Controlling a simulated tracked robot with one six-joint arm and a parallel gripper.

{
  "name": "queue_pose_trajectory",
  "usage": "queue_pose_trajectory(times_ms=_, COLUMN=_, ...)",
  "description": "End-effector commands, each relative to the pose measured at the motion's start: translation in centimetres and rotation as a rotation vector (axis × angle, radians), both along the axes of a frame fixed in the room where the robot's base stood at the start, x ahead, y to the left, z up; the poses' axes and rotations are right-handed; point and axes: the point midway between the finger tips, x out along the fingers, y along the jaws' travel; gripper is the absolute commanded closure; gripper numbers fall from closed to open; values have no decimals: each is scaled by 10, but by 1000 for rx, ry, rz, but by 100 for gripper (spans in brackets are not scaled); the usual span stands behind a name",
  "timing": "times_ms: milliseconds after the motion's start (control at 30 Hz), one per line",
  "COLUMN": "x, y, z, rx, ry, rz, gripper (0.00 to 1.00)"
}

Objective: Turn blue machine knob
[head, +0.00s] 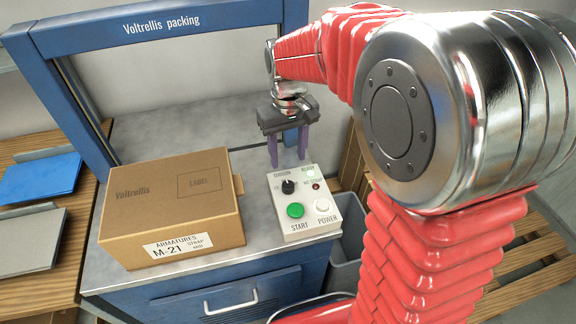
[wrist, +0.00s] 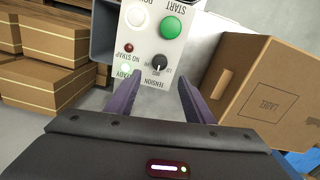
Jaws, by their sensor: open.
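The blue machine (head: 215,297) labelled "Voltrellis packing" carries a pale control panel (head: 305,227) at its right front. A small black round knob (head: 288,187), marked TENSION, sits near the panel's back left. The knob also shows upside down in the wrist view (wrist: 159,63), just beyond the fingertips and roughly midway between them. Its exact setting is too small to read. My gripper (head: 288,162) is open and empty, its purple fingers pointing down behind and above the knob. In the wrist view, my gripper (wrist: 160,82) appears apart from the knob.
The panel also has a green START button (head: 295,210), a white POWER button (head: 322,205), a lit green lamp (head: 310,174) and a dark red lamp (head: 316,186). A closed cardboard box (head: 172,200) stands left of the panel. The grey worktop behind is mostly clear.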

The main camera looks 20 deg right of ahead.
Motion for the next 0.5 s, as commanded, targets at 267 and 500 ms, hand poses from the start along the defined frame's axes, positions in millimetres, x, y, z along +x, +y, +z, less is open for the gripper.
queue_pose_trajectory(times_ms=267, x=0, y=0, z=24, rx=0, ry=1, rz=0, gripper=52)
queue_pose_trajectory(times_ms=500, x=0, y=0, z=24, rx=0, ry=1, rz=0, gripper=52)
